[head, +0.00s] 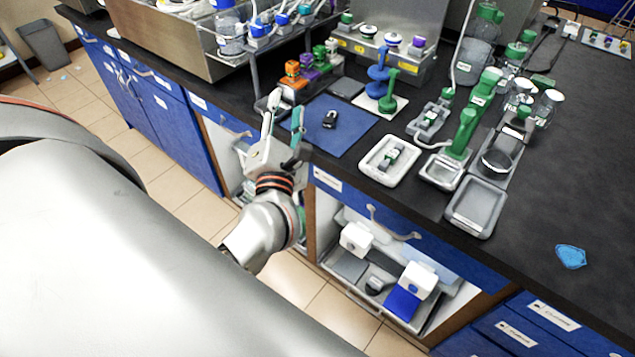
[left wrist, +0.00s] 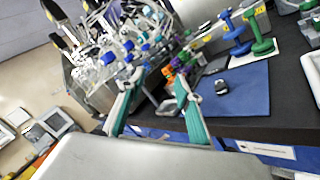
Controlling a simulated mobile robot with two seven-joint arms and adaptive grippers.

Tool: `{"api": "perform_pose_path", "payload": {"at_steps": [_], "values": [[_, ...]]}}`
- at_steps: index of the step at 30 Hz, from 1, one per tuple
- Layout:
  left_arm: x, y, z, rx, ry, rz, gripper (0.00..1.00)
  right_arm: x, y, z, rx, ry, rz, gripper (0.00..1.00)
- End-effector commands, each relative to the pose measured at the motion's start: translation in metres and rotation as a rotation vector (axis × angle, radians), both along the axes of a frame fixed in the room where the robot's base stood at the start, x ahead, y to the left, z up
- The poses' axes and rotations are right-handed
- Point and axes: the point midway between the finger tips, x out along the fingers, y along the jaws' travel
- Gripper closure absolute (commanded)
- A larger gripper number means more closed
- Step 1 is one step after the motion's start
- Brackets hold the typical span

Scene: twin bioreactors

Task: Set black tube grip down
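The black tube grip (head: 330,118) rests on the blue mat (head: 345,140) on the dark bench top, and nothing holds it. The left wrist view also shows the grip (left wrist: 221,87) on the mat (left wrist: 245,98), to the right of my fingers. My left gripper (head: 284,110) is at the bench's front edge, left of the mat. Its two teal-lined fingers are apart with nothing between them. It shows open in the left wrist view too (left wrist: 155,85). My right gripper is not in view.
Orange, purple and green pieces (head: 292,75) stand behind my left gripper. Blue (head: 378,72) and green (head: 388,95) stands are behind the mat. White tray (head: 392,160) and grey tray (head: 476,207) lie to the right. An open cabinet (head: 375,268) is below the bench edge.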

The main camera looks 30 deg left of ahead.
Motion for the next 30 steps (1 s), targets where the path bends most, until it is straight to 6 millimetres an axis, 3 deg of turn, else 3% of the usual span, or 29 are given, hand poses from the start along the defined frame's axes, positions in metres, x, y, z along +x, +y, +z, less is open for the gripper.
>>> {"api": "perform_pose_path", "payload": {"at_steps": [4,8,11,15,18,21,25,30], "values": [[-0.003,-0.046,-0.003,0.543,0.074,-0.062,0.66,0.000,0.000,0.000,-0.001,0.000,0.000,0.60],[-0.005,-0.106,-0.043,1.012,0.180,-0.179,0.66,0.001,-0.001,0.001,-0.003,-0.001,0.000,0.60],[-0.013,-0.147,-0.096,1.341,0.277,-0.295,0.66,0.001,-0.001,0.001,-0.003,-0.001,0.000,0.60],[-0.042,-0.184,-0.195,1.776,0.433,-0.494,0.66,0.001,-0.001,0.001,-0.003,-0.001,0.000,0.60],[-0.073,-0.191,-0.267,2.050,0.546,-0.645,0.66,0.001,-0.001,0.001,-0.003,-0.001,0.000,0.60],[-0.103,-0.185,-0.320,2.256,0.637,-0.770,0.66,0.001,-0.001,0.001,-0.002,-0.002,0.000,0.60],[-0.128,-0.174,-0.358,2.412,0.710,-0.871,0.66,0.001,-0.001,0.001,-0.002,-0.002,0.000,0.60],[-0.137,-0.169,-0.370,2.467,0.737,-0.905,0.66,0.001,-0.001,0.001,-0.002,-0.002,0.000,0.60]]}}
